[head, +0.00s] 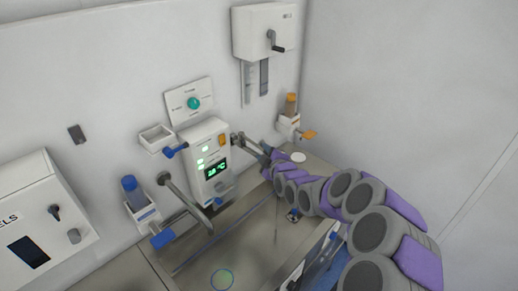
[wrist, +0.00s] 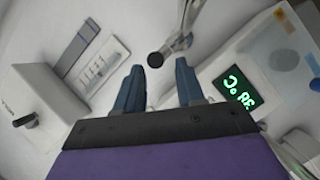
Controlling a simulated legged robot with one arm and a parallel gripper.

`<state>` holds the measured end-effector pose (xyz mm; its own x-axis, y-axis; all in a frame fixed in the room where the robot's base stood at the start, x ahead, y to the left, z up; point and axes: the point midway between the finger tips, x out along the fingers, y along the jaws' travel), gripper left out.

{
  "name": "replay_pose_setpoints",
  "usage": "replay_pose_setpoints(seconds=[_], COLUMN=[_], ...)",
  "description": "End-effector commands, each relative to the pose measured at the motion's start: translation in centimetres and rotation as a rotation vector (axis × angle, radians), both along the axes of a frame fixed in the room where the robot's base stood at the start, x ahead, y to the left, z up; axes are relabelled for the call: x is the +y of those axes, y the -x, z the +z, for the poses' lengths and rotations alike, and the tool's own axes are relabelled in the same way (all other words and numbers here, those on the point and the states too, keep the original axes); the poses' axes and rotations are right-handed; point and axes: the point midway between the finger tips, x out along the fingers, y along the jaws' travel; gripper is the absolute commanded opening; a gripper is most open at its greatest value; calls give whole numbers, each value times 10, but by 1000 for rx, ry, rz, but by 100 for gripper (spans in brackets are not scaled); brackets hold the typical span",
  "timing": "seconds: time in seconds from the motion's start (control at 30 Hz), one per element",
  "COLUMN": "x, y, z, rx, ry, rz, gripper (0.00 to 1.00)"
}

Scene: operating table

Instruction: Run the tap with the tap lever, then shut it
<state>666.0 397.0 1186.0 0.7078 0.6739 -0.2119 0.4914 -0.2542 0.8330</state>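A metal lever (head: 250,143) sticks out from the wall just right of the white control box; it looks like the tap lever. In the wrist view the metal lever (wrist: 184,30) comes down from the top, and a dark round knob (wrist: 155,60) shows between the fingertips. My gripper (head: 264,154) is at the lever's near end. In the wrist view my gripper (wrist: 160,72) is open, with a finger on either side of the knob and no clear contact. The bent metal spout (head: 186,200) hangs over the steel basin (head: 235,245). I see no clear water stream from it.
The control box (head: 205,160) has a lit green display (head: 215,170). A blue-handled dispenser (head: 140,205) is at left, an orange-handled one (head: 290,120) at right. A crank-handled box (head: 264,30) hangs above. A round green-edged mark (head: 222,280) lies in the basin.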

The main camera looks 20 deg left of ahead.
Motion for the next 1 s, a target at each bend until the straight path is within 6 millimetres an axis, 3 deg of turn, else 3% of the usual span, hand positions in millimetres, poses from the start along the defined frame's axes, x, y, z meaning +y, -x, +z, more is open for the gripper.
replay_pose_setpoints(seconds=[0.4, 0.87, 1.0], x=[27, 34, 34], y=[-32, -37, -37], z=[-10, -11, -11], rx=[1, 2, 2], ry=[3, -1, -1], rz=[-2, 1, 1], gripper=[38, 38, 27])
